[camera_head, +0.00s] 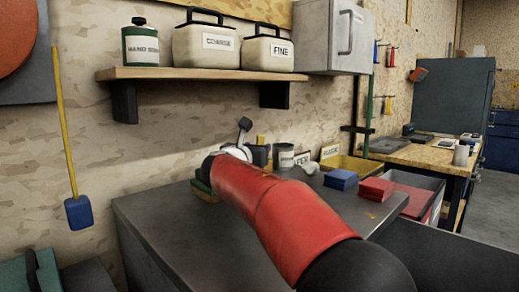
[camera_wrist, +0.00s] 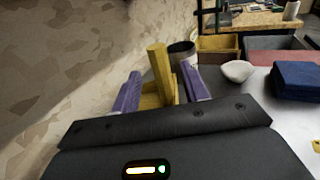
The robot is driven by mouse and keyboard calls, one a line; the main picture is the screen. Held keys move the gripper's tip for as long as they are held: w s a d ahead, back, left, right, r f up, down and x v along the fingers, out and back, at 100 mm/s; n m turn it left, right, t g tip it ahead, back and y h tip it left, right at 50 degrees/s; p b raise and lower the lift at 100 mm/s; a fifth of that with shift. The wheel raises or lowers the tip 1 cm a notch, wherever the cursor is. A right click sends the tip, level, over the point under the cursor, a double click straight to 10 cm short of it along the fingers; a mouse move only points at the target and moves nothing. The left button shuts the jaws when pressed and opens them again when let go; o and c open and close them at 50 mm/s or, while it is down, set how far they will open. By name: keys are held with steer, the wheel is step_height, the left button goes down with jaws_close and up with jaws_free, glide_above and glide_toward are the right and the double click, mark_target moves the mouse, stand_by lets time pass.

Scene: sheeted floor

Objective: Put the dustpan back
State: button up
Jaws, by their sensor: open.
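A yellow piece with an upright handle (camera_wrist: 157,66) stands between the two purple fingers of my gripper (camera_wrist: 160,71) in the wrist view. It may be the dustpan; its full shape is hidden. My gripper is open, with a finger on either side of the piece; I cannot tell whether they touch it. In the head view my gripper (camera_head: 258,155) is over the back of the grey bench near the wall, mostly hidden by my red arm. A small yellow patch (camera_head: 261,140) shows beside it.
The grey bench top (camera_head: 155,215) is clear at the left. A blue block (camera_head: 341,179) and a red block (camera_head: 376,189) lie at the right, near a yellow bin (camera_head: 352,165). A shelf (camera_head: 200,72) overhangs the bench. A yellow-handled tool with a blue head (camera_head: 78,212) hangs at left.

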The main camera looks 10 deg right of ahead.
steer(key=v, duration=0.7)
steer(key=shift+s+a+b, duration=0.2)
steer(key=shift+s+b, duration=0.1)
steer(key=shift+b, duration=0.1)
